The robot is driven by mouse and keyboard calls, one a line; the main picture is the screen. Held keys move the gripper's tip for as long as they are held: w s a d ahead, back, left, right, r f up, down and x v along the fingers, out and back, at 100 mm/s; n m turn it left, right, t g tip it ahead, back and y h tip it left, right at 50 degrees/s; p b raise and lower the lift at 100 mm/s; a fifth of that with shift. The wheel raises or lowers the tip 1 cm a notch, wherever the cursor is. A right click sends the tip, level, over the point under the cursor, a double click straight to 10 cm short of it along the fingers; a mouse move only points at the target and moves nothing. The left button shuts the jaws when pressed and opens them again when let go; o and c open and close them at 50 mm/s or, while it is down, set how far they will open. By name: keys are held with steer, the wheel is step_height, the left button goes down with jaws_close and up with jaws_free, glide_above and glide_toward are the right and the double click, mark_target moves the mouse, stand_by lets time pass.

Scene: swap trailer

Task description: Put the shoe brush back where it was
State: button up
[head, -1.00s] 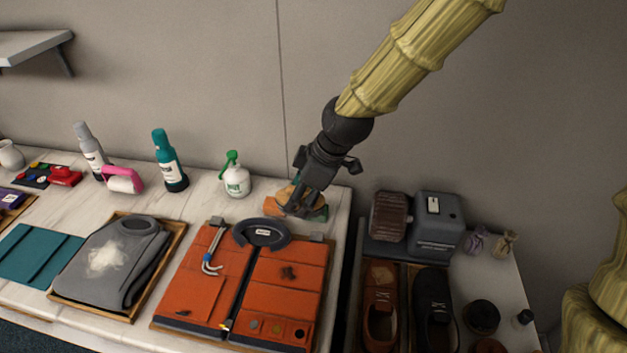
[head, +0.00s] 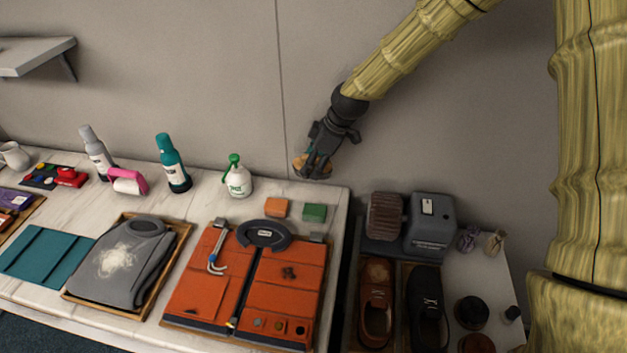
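My gripper (head: 316,162) is in the air above the back right corner of the marble counter, in front of the wall. It is shut on a small tan, wooden-looking object, which I take to be the shoe brush (head: 299,164). The fingers hide much of it, and its bristles cannot be made out. On the counter below lie an orange block (head: 276,207) and a green block (head: 314,212), apart from the gripper.
An orange case (head: 205,285) and a tray with a grey garment (head: 125,262) lie on the counter. A green-topped spray bottle (head: 237,180) stands behind. At right, a lower surface holds a grey machine (head: 431,227), brown shoe (head: 376,310), black shoe (head: 428,315) and round tins (head: 471,311).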

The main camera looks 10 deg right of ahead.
step_height(320, 180, down, 4)
steer(key=shift+w+p, duration=0.1)
steer(key=shift+p, duration=0.45)
steer(key=shift+f+p, duration=0.65)
steer(key=shift+f, duration=1.35)
steer(key=shift+w+f+p, duration=0.15)
steer(key=shift+f+p, duration=0.25)
steer(key=shift+p, duration=0.1)
steer(key=shift+f, duration=0.1)
steer(key=shift+f, duration=0.2)
steer(key=o, duration=0.9)
steer(key=shift+c, duration=0.2)
steer(key=shift+r, duration=0.1)
